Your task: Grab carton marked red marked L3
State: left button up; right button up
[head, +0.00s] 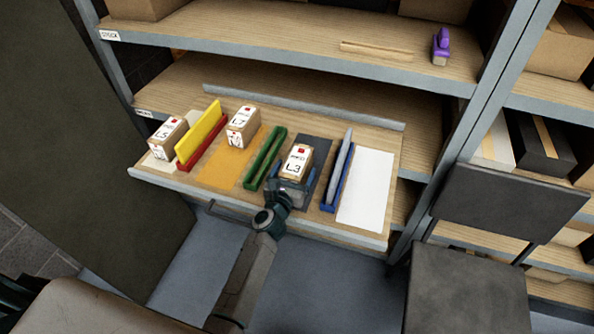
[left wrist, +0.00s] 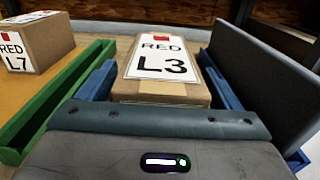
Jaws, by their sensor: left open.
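The carton marked RED L3 (head: 296,161) is a small brown box with a white label and a red square. It sits on a dark grey panel area (head: 316,150) of the pulled-out shelf board. My left gripper (head: 291,183) is open at its near side. In the left wrist view the carton (left wrist: 163,62) lies between the two blue fingers, with its label facing up; whether they touch it I cannot tell. My right gripper is not in view.
The RED L7 carton (head: 242,126) stands left, on an orange area. An L5 carton (head: 168,138) is farther left. A green holder (head: 265,158), a yellow panel in a red holder (head: 201,135) and a blue holder with grey panel (head: 338,170) flank them. A white area (head: 366,190) is clear.

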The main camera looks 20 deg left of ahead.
pick_arm(q)
jog(key=c, duration=1.4)
jog(key=shift+w+r, duration=0.1)
jog(key=shift+c, duration=1.3)
